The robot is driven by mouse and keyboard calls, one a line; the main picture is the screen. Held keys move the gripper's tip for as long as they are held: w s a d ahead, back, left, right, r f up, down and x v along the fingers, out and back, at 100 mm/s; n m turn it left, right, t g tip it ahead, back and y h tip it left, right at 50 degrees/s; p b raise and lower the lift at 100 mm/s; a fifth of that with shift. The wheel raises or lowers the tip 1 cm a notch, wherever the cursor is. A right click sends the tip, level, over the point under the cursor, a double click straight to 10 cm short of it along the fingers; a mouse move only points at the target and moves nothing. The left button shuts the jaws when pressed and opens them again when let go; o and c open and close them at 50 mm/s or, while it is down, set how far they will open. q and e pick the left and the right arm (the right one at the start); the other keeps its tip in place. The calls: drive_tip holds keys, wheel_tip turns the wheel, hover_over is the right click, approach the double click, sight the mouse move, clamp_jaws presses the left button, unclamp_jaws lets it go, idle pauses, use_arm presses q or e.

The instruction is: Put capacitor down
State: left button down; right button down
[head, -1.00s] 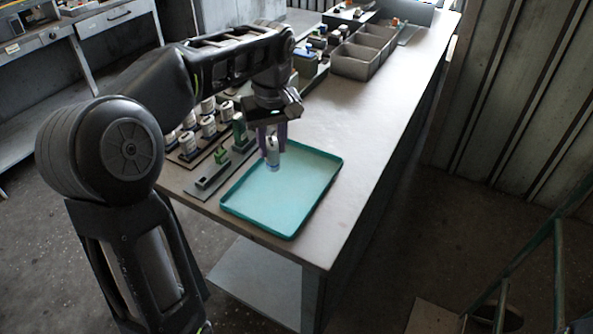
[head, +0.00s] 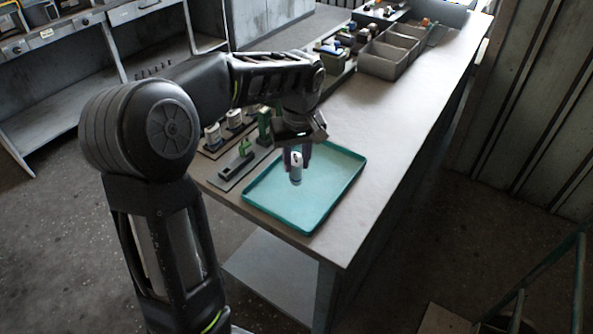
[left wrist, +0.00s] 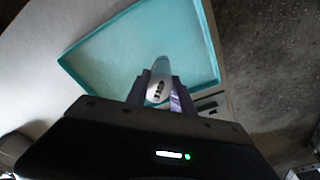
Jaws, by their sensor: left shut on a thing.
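The capacitor (head: 296,167) is a small pale cylinder held upright between the fingers of my left gripper (head: 297,158). It hangs over the teal tray (head: 333,196); I cannot tell whether its lower end touches the tray floor. In the left wrist view the capacitor (left wrist: 159,84) sits between the two purple fingers of my left gripper (left wrist: 158,92), with its terminal end facing the camera. The tray (left wrist: 120,45) lies beyond it and looks empty. My right gripper is not in view.
Left of the tray are a dark rack with green parts (head: 246,148) and several more pale cylinders (head: 234,119). Grey bins (head: 382,60) stand at the far end of the bench. The bench top (head: 400,110) right of the tray is clear.

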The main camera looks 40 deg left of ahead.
sight(296, 172)
use_arm(q)
drive_tip(key=shift+f, duration=1.85)
drive_tip(key=shift+f, duration=0.15)
drive_tip(key=c, duration=1.1)
unclamp_jaws()
drive_tip(key=r, duration=0.8)
drive_tip(key=s+d+r, duration=0.1)
drive_tip(key=r, duration=0.3)
drive_tip(key=shift+d+r, duration=0.1)
drive_tip(key=shift+r, duration=0.05)
